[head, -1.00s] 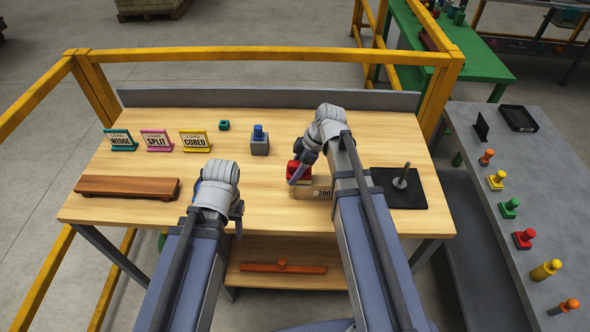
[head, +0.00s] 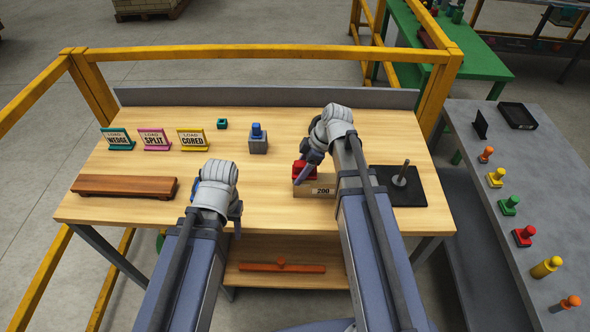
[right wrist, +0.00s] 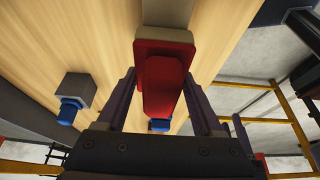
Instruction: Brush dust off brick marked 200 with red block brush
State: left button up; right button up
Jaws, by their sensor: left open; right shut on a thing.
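The brick marked 200 (head: 323,191) is a tan block lying on the wooden table, right of the middle, its label facing me. The red block brush (head: 304,172) is on the left part of its top and appears to touch it. My right gripper (head: 305,178) is shut on the brush; in the right wrist view the red brush (right wrist: 163,85) sits between the fingers, against the pale brick (right wrist: 168,12). My left gripper (head: 237,215) is open and empty over the table's front, left of the brick; its fingers are mostly hidden. Dust on the brick is too small to make out.
A grey block with a blue top (head: 258,140) stands behind the brick. A black plate with a peg (head: 405,192) lies to the right. A brown board (head: 125,187) and three load signs (head: 154,140) are at the left.

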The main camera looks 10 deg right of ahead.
jog(key=shift+s+d, duration=0.2)
jog(key=shift+d, duration=0.45)
jog(key=shift+s+d, duration=0.2)
jog(key=shift+d, duration=0.45)
jog(key=shift+a, duration=0.1)
jog(key=shift+w+a, duration=0.25)
jog(key=shift+a, duration=0.5)
jog(key=shift+w+a, duration=0.2)
jog(key=shift+a, duration=0.55)
jog(key=shift+w+a, duration=0.25)
jog(key=shift+a, duration=0.5)
jog(key=shift+d, duration=0.1)
jog(key=shift+s+d+f, duration=0.1)
jog(key=shift+s+d, duration=0.15)
jog(key=shift+d, duration=0.5)
jog(key=shift+s+d+r, duration=0.1)
jog(key=shift+s+d, duration=0.1)
jog(key=shift+d, duration=0.55)
jog(key=shift+s+d+f, duration=0.1)
jog(key=shift+s+d, duration=0.15)
jog(key=shift+d, duration=0.5)
